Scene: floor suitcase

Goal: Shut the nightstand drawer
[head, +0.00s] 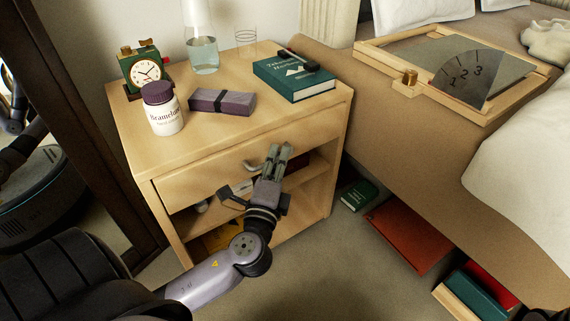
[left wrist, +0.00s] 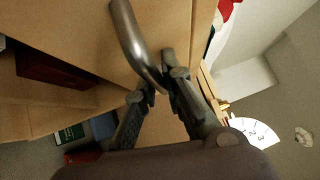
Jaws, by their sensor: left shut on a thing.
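The wooden nightstand (head: 185,135) stands beside the bed. Its drawer (head: 205,182) is at the top of the front and looks flush or nearly flush with the body; I cannot tell whether a small gap is left. The curved metal handle (head: 250,166) shows left of my left gripper (head: 277,155). In the left wrist view the handle (left wrist: 132,40) runs down to the fingers of my left gripper (left wrist: 156,85), which are shut on its end. The fingers hide part of the handle. My right gripper is not in view.
On the nightstand top are a clock (head: 146,70), a pill bottle (head: 162,112), a purple case (head: 222,102), a carafe (head: 203,50) and a green book (head: 293,78). Open shelves lie below the drawer. A mirror (head: 60,130) stands left; books (head: 410,238) lie under the bed.

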